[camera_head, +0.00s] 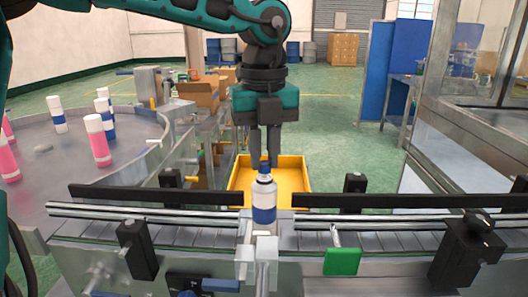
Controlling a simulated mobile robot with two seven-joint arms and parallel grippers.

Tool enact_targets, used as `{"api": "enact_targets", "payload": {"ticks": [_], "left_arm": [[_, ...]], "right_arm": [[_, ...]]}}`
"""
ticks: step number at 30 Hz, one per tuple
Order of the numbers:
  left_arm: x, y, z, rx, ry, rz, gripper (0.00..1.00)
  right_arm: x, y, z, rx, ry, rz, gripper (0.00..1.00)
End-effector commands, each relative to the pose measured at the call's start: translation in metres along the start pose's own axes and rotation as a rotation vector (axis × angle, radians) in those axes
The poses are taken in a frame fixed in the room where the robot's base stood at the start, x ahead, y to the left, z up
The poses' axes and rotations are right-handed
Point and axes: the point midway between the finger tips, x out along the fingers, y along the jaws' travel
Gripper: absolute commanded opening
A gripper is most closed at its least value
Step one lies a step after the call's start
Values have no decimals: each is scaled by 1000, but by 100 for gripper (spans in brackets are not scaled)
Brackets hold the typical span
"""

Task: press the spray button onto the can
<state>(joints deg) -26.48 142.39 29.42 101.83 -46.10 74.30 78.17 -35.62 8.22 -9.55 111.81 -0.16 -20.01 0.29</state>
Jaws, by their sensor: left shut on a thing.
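The can (264,198), white with a blue band, stands upright on the conveyor (380,238) at the middle of the camera_head view. My right gripper is not in view.
A yellow bin (298,172) is behind the can. Dark guide rails (400,201) run along the conveyor, with a metal clamp block (257,254) in front of the can. A round table (60,180) with several pink and blue-banded cans is at left.

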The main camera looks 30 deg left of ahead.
Motion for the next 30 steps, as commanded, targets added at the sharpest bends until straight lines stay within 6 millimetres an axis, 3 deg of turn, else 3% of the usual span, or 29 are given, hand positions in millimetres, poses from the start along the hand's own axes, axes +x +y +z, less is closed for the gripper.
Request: {"api": "enact_targets", "payload": {"ticks": [6,7,9,15,21,30], "left_arm": [[0,0,0,0,0,0,0],[0,0,0,0,0,0,22],[0,0,0,0,0,0,28],[0,0,0,0,1,0,48],[0,0,0,1,1,0,51],[0,0,0,1,1,0,78]], "right_arm": [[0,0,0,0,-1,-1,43],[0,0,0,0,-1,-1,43],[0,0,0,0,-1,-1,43],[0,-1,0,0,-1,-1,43],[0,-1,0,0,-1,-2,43],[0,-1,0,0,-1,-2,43]]}}
